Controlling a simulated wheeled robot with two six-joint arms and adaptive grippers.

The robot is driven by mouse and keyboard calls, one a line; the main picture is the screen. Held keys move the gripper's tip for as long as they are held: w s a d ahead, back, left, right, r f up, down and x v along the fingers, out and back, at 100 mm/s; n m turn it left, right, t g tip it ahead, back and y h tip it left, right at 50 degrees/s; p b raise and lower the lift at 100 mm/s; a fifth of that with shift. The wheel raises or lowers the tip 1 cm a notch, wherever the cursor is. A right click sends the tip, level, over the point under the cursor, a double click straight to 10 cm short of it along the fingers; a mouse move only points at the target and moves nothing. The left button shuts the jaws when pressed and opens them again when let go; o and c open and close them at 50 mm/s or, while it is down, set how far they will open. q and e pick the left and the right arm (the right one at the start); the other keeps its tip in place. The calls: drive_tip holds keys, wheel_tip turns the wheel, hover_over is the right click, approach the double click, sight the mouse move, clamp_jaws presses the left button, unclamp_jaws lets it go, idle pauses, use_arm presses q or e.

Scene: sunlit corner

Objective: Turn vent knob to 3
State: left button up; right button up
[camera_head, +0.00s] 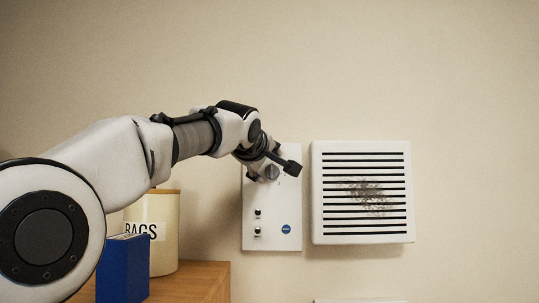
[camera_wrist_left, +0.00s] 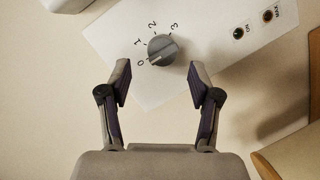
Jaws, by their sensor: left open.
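The grey vent knob (camera_wrist_left: 162,49) sits on a white panel (camera_wrist_left: 185,25) marked 0, 1, 2 and 3 around it. A pale line on the knob points at or near the 0. My left gripper (camera_wrist_left: 161,76) is open, its fingers spread to either side in front of the knob and apart from it. In the head view, the knob (camera_head: 272,172) shows partly behind my left gripper (camera_head: 278,166) at the upper part of the wall panel (camera_head: 272,222). My right gripper is in neither view.
A white slatted vent (camera_head: 362,193) with a dark smudge is on the wall just right of the panel. A BAGS canister (camera_head: 164,213) and blue box (camera_head: 123,270) stand on a wooden surface (camera_head: 205,280).

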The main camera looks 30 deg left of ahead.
sight(271, 169)
use_arm(q)
drive_tip(key=x, duration=0.4)
drive_tip(key=shift+s+f, duration=0.1)
drive_tip(key=shift+f, duration=0.05)
drive_tip(key=shift+w+f, duration=0.2)
drive_tip(key=shift+w, duration=0.05)
drive_tip(key=shift+s+d+r, duration=0.2)
drive_tip(key=shift+s+d, duration=0.05)
drive_tip(key=shift+s, duration=0.15)
drive_tip(key=shift+c, duration=0.3)
drive_tip(key=shift+s+r, duration=0.15)
drive_tip(key=shift+s, duration=0.1)
drive_tip(key=c, duration=1.1)
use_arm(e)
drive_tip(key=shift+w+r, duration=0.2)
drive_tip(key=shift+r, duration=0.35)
